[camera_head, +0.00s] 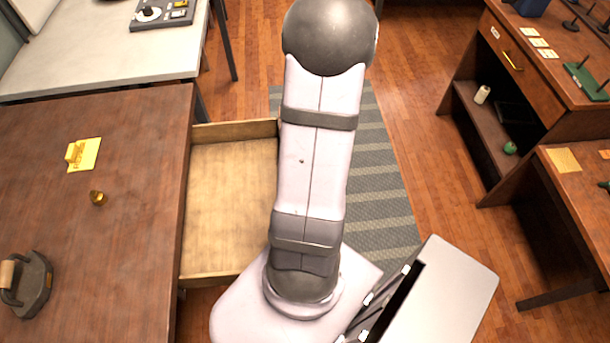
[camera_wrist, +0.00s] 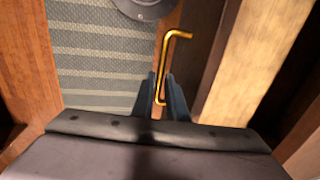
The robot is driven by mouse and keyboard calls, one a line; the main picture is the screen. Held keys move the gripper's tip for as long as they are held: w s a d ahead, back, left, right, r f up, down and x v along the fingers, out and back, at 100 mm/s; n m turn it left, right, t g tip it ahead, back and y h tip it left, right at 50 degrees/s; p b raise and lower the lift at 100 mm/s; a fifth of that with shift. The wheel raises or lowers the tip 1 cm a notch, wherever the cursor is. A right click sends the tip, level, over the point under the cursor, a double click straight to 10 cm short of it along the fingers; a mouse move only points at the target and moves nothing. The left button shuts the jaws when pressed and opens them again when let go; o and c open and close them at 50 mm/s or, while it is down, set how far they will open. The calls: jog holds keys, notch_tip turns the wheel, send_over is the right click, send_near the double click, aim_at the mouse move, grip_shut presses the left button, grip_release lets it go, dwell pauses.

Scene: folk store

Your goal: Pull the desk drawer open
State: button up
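The desk drawer (camera_head: 232,200) stands pulled well out from the right side of the brown wooden desk (camera_head: 135,240) in the head view. Its inside is pale wood, and the part I can see is empty. My arm hides its front face and handle in that view. In the wrist view, the drawer's brass bar handle (camera_wrist: 168,58) runs down between the two dark fingers of my gripper (camera_wrist: 161,82). The fingers are close together around the lower part of the handle, shut on it. The drawer's pale inside (camera_wrist: 268,50) shows to the right.
On the desk are a flat iron (camera_head: 32,285), a small brass piece (camera_head: 97,198) and a yellow card (camera_head: 83,155). A grey striped rug (camera_head: 385,170) lies on the floor. A pale table (camera_head: 110,50) stands at the upper left, and another desk (camera_head: 530,85) at the right.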

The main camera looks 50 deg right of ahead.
jog(key=shift+o, duration=1.2)
jog(key=shift+r, duration=0.15)
notch_tip(320, 180, up, 7)
jog(key=shift+s+d, duration=0.45)
jog(key=w+a+r+n+p, duration=0.1)
jog(key=a+r+n+p, duration=0.1)
jog(key=a, duration=0.6)
jog(key=w+a+r+n+g+h+p, duration=0.1)
jog(key=a+n, duration=0.3)
jog(key=a, duration=0.4)
jog(key=w+a+r+n+p, duration=0.2)
jog(key=w+a+r, duration=0.1)
jog(key=a, duration=0.5)
jog(key=shift+w+a+r+n+g+h+p, duration=0.15)
jog(key=shift+r+n+g+h+p, duration=0.15)
jog(key=shift+r+n+p, duration=0.15)
